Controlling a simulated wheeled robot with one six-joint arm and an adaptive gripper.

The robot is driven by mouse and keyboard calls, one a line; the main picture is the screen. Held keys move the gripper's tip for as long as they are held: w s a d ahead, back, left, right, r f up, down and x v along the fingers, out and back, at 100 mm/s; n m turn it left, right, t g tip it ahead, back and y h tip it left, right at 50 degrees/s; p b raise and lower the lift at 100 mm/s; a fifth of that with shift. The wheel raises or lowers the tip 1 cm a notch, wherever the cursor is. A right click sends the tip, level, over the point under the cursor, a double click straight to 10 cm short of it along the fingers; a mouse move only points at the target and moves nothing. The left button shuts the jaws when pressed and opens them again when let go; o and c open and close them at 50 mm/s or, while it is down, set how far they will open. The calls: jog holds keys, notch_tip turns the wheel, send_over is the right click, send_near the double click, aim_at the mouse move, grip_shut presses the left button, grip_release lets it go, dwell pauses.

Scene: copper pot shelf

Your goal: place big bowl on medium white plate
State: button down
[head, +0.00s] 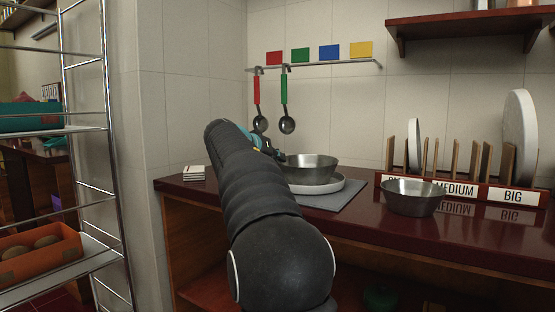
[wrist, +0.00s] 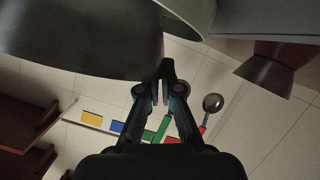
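A wide metal bowl, which I take as the big bowl (head: 312,170), is upright over the white plate (head: 335,187) on the counter. It looks seated within the plate's rim, but I cannot tell whether it touches. I take this plate as the medium one. My gripper (wrist: 167,78) is at the bowl's left rim, and its fingers look closed on that rim. In the head view, my arm hides most of the gripper and part of the plate's left side. The bowl's wall also fills the upper left of the wrist view (wrist: 80,40).
The plate stands on a grey mat (head: 345,200). Another metal bowl (head: 412,198) stands to the right, before a labelled plate rack (head: 465,189) with white plates in it. Ladles (head: 287,124) hang on the wall behind. A wall shelf (head: 465,22) is at upper right. A wire rack stands at left.

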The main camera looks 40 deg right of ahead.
jog(key=shift+f, duration=0.2)
jog(key=c, duration=1.3)
grip_release()
jog(key=shift+r, duration=0.1)
jog(key=shift+r, duration=0.15)
jog(key=v, duration=1.2)
jog(key=shift+s, duration=0.1)
jog(key=s+a+f+n+y, duration=0.3)
jog(key=s+a+f+y, duration=0.1)
jog(key=s+a+f, duration=0.4)
jog(key=s+a+f+n+t+y, duration=0.1)
jog(key=s+a+f+n+y, duration=0.2)
jog(key=s+a+f+y, duration=0.2)
jog(key=s+a+f+n+y, duration=0.3)
jog(key=s+a+f, duration=0.8)
jog(key=s+f, duration=0.6)
jog(key=shift+s+a+f+t+y, duration=0.15)
jog(key=shift+f+y, duration=0.2)
jog(key=shift+f, duration=0.7)
jog(key=shift+w+a+f+t+y, duration=0.15)
jog(key=shift+f+y, duration=0.2)
jog(key=shift+f, duration=0.65)
jog(key=shift+s+d, duration=0.1)
